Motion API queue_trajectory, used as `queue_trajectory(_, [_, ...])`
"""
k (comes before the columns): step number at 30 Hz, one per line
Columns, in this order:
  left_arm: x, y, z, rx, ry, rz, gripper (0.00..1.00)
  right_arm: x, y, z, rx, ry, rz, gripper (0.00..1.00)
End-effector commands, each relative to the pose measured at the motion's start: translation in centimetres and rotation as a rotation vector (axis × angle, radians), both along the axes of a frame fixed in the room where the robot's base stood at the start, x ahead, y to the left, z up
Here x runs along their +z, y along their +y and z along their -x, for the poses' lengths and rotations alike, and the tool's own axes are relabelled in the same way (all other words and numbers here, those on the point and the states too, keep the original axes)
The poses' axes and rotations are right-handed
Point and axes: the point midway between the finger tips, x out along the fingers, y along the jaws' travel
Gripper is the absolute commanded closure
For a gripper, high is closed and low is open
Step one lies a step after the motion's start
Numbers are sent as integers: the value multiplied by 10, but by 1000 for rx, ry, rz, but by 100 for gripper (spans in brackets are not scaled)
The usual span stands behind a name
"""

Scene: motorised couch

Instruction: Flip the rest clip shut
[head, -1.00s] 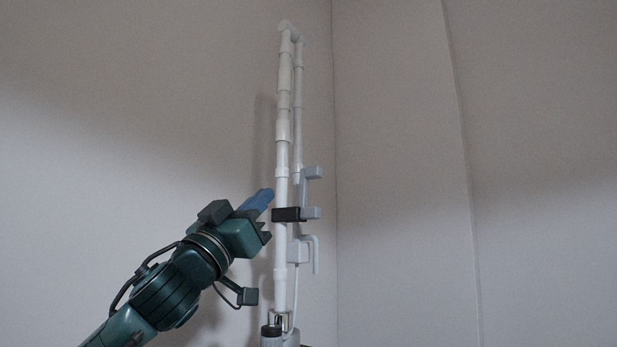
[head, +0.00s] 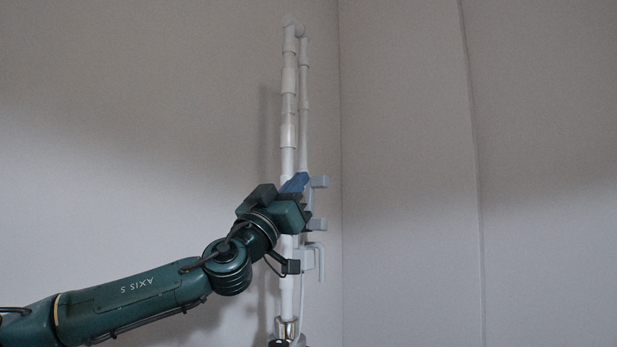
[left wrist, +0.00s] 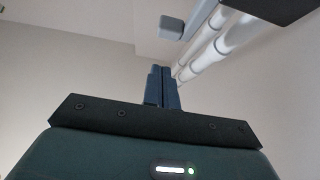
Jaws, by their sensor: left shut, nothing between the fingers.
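A white upright pole (head: 289,130) with a thinner pipe beside it stands near the wall corner. A pale grey bracket on it has an upper block (head: 320,182) and a lower block (head: 319,224). I take this fitting for the rest clip; its state is unclear because my gripper covers part of it. My left gripper (head: 298,180) is shut and empty, its blue fingers in front of the pole beside the upper block. In the left wrist view the fingers (left wrist: 161,72) are together, below a grey block (left wrist: 171,27). A dark piece (left wrist: 272,8) shows top right. My right gripper is out of view.
A grey hooked handle (head: 314,256) sits on the pole below the bracket. A metal collar (head: 287,328) is at the pole's foot. Plain walls stand behind and right, with free space to the right of the pole.

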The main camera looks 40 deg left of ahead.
Motion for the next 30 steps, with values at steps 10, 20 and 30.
queue_trajectory(10, [-4, 4, -34, 2, 2, 1, 100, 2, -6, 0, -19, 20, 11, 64])
queue_trajectory(20, [-5, 5, -38, 0, -1, 4, 100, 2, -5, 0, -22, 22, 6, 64])
queue_trajectory(30, [-5, 5, -40, 0, -1, 3, 100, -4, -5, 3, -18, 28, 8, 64])
